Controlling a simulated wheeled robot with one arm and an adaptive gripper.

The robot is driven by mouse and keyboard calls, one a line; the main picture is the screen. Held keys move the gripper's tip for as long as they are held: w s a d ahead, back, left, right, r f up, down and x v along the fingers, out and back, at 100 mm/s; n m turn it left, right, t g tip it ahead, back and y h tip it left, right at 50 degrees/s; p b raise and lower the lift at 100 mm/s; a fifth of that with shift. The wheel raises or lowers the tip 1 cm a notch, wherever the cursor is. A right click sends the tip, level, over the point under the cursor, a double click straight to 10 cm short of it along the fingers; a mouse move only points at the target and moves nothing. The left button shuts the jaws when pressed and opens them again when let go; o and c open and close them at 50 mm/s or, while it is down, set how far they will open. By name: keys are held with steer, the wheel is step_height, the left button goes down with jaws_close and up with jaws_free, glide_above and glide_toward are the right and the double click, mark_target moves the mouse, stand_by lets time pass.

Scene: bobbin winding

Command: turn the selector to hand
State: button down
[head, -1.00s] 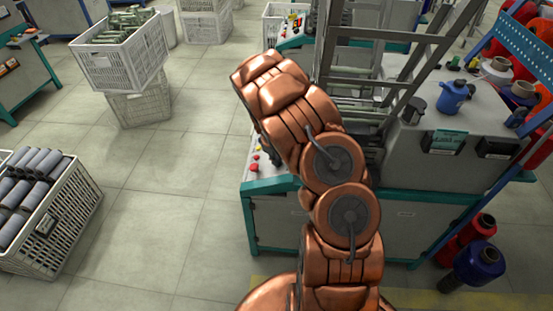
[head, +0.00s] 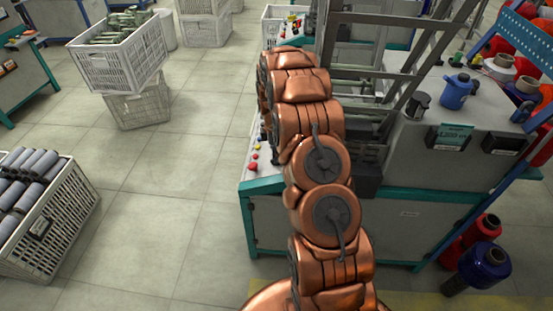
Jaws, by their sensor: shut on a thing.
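The machine's sloped control panel (head: 250,176) shows just left of my copper arm, with red and yellow buttons (head: 253,166) along its visible edge. I cannot make out the selector; much of the panel is behind my arm. My gripper is not visible; the arm links hide the arm's end, so I cannot see its hold or its place relative to the selector.
The machine's grey body (head: 330,228) with a teal edge stands below and right of the panel. A blue pot (head: 455,92) and a dark jug (head: 417,104) stand on it. A crate of grey bobbins (head: 58,225) is at left. The tiled floor between is clear.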

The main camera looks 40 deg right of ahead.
steer(key=shift+f+n+g+b, duration=0.1)
steer(key=shift+n+g+b, duration=0.4)
steer(key=shift+n, duration=0.7)
steer(key=shift+w, duration=0.1)
steer(key=c, duration=1.2)
jaws_free()
steer(key=s+v, duration=0.2)
steer(key=v, duration=0.8)
steer(key=shift+r, duration=0.2)
steer(key=shift+s+a, duration=0.1)
